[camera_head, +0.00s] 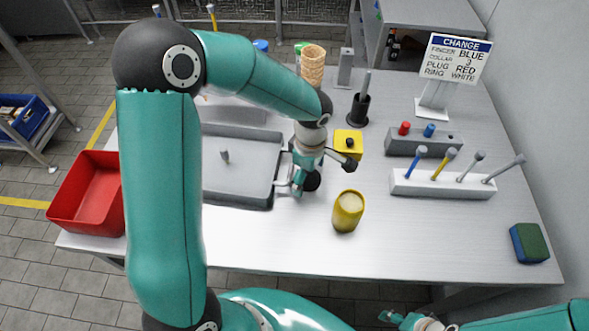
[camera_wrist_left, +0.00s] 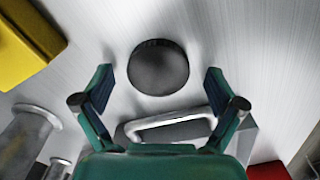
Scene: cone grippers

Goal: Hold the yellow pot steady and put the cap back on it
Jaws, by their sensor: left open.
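The yellow pot (camera_head: 348,212) stands on the table right of my left gripper, with a pale round top showing and nothing touching it. A dark round disc, which looks like the cap (camera_head: 312,181), lies on the table beside the tray. It also shows in the left wrist view (camera_wrist_left: 158,67). My left gripper (camera_head: 301,181) is open above the cap and partly covers it in the head view. In the wrist view its fingers (camera_wrist_left: 158,88) stand apart on either side, clear of the cap. My right gripper (camera_head: 390,317) is small at the bottom edge; its jaws are unclear.
A grey tray (camera_head: 238,192) lies left of the cap, with a red bin (camera_head: 90,195) beyond. A yellow box (camera_head: 348,143) stands behind the pot. A white rack (camera_head: 440,188) holds several tools at right. The front table strip is clear; a sponge (camera_head: 530,243) lies far right.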

